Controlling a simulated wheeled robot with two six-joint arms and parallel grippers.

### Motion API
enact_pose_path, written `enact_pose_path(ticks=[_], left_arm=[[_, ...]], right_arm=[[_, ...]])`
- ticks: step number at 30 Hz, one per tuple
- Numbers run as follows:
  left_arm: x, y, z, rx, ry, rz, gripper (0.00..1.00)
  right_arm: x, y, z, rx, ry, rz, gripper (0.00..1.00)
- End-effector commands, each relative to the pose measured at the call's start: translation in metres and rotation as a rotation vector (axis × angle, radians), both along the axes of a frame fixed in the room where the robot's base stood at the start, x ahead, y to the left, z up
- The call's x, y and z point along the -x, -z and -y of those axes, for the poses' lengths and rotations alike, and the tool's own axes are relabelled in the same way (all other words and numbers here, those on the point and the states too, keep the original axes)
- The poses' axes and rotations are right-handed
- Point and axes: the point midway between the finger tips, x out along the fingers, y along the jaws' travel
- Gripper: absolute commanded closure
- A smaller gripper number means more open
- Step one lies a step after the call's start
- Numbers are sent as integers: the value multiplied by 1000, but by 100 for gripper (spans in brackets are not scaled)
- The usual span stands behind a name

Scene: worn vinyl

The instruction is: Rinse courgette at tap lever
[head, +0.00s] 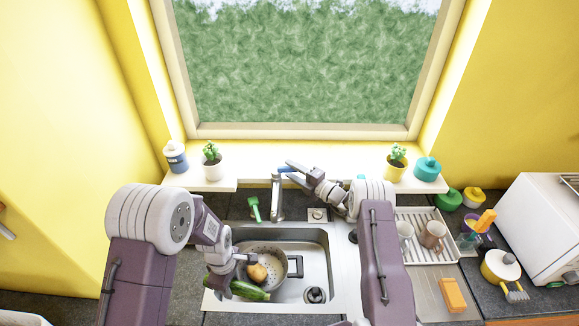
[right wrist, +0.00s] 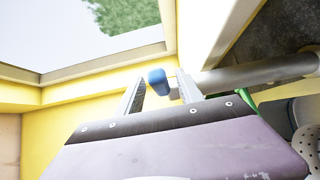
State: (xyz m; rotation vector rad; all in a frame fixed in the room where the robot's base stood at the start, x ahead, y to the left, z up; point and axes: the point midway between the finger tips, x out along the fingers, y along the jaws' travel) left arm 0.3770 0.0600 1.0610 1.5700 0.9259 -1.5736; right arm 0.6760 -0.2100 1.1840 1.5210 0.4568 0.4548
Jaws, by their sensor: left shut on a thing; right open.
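The green courgette (head: 250,291) is at the left of the sink basin, next to the colander. My left gripper (head: 247,274) is shut on it, and its fingers hide part of it. The metal tap (head: 277,203) stands behind the basin, with a blue-tipped lever (head: 285,169) at its top. My right gripper (head: 294,168) is open at the lever. In the right wrist view the blue lever tip (right wrist: 157,79) appears between the open fingers of the gripper (right wrist: 160,92); I cannot tell if they touch it. No water stream is visible.
A colander (head: 285,258) with a tan, potato-like item (head: 258,272) sits in the sink (head: 318,258). A green brush (head: 254,208) stands left of the tap. A dish rack (head: 412,222) with mugs is at right. Potted plants stand on the sill (head: 245,180).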

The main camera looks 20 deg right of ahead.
Motion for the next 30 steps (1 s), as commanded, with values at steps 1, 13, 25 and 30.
enact_pose_path(ticks=[1,13,25,30], left_arm=[[0,-3,0,0,0,0,100],[0,-3,0,0,0,0,100],[0,-3,0,0,0,0,100],[0,-3,0,0,0,0,100]], right_arm=[[-4,-1,-4,0,-2,0,56],[-11,0,-8,-1,0,-1,68],[-11,1,-7,0,0,-1,100],[-11,1,-8,0,0,-1,100]])
